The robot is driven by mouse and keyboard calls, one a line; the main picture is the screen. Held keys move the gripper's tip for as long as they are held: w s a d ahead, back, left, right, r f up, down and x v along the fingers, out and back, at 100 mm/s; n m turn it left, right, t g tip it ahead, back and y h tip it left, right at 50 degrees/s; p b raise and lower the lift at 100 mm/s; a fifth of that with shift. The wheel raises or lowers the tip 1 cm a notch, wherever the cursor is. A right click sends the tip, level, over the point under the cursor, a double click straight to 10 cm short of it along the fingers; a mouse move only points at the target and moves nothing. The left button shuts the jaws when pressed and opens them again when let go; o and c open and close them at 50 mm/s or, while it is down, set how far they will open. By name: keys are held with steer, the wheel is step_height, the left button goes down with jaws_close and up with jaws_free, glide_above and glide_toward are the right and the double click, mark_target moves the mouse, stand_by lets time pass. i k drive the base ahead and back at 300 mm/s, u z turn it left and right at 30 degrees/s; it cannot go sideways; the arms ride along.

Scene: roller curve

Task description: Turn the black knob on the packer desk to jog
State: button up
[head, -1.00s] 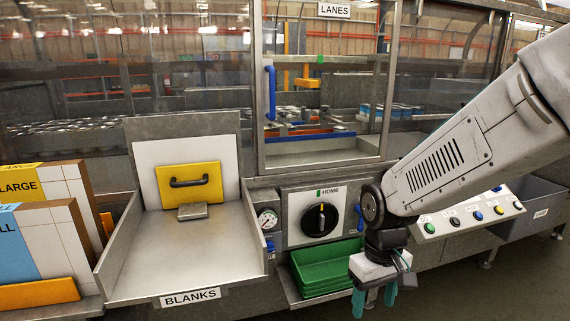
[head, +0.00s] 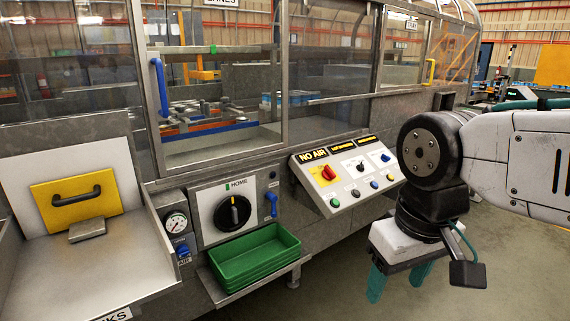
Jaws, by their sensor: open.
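The sloped control desk (head: 350,207) stands right of centre, with a NO AIR sign along its top. On its white face is a small black knob (head: 360,166), between a red knob (head: 328,173) and a blue one (head: 385,157). The setting that the black knob points to is too small to read. My gripper (head: 398,281) hangs right of and below the desk, fingers pointing down. Its teal fingers are apart with nothing between them, and it is clear of the desk.
A larger black dial (head: 233,213) sits on a separate HOME panel, above green trays (head: 254,257). A blanks tray (head: 115,275) is at left. Open floor lies at lower right.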

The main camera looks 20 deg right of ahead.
mark_target(361, 166)
steer(key=z, duration=0.75)
steer(key=k, duration=0.45)
steer(key=z, duration=0.75)
steer(key=i, duration=0.85)
steer(key=u, duration=0.75)
steer(key=i, duration=0.55)
steer(key=u, duration=0.7)
